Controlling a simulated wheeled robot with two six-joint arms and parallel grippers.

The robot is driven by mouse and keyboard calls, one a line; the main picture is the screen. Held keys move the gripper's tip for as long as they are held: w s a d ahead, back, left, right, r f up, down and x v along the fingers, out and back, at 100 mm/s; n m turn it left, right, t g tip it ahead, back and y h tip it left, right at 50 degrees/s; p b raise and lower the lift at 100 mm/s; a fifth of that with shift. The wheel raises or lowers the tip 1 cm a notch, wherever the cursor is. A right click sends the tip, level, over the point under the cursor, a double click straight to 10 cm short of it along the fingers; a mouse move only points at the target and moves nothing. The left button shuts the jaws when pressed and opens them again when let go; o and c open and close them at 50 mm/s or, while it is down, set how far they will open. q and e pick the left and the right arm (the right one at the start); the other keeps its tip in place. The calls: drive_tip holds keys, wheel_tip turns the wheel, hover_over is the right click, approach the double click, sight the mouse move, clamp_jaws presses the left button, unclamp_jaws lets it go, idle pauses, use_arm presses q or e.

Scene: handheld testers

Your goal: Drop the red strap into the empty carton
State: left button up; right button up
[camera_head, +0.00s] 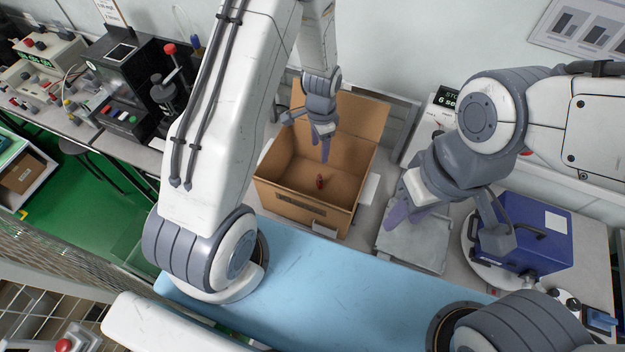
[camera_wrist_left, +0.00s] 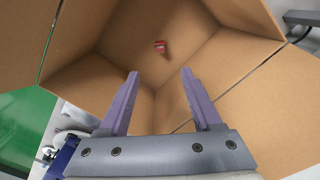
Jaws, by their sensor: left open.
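The red strap (camera_head: 320,181) lies small and crumpled inside the open cardboard carton (camera_head: 282,200). In the left wrist view the red strap (camera_wrist_left: 160,47) rests on the carton's inner surface, beyond my fingertips and apart from them. The carton (camera_wrist_left: 215,80) holds nothing else that I can see. My left gripper (camera_head: 308,140) is over the carton's opening; in the left wrist view its purple fingers (camera_wrist_left: 160,75) are spread with nothing between them. My right gripper (camera_head: 450,222) is to the right of the carton, its fingers wide apart and empty above a grey flat object.
A grey flat case or tray (camera_head: 415,243) lies right of the carton. A blue box-shaped device (camera_head: 540,235) stands at the far right. The carton's raised flap (camera_head: 350,115) stands behind its opening. Several instruments (camera_head: 125,85) crowd the left bench.

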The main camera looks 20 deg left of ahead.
use_arm(q)
wheel_tip(320, 180, up, 10)
drive_tip(key=b, duration=0.2)
drive_tip(key=shift+d, duration=0.1)
idle(0.4)
drive_tip(key=s+d+r+b, duration=0.3)
drive_tip(key=s+d+r, duration=0.1)
drive_tip(key=s+d, duration=0.5)
drive_tip(key=s+d+r+n+h+b, duration=0.1)
drive_tip(key=s+d+n+b, duration=0.1)
drive_tip(key=s, duration=1.2)
drive_tip(key=shift+s+d+r+b, duration=0.15)
drive_tip(key=shift+s+d+b, duration=0.2)
drive_tip(key=shift+s, duration=0.05)
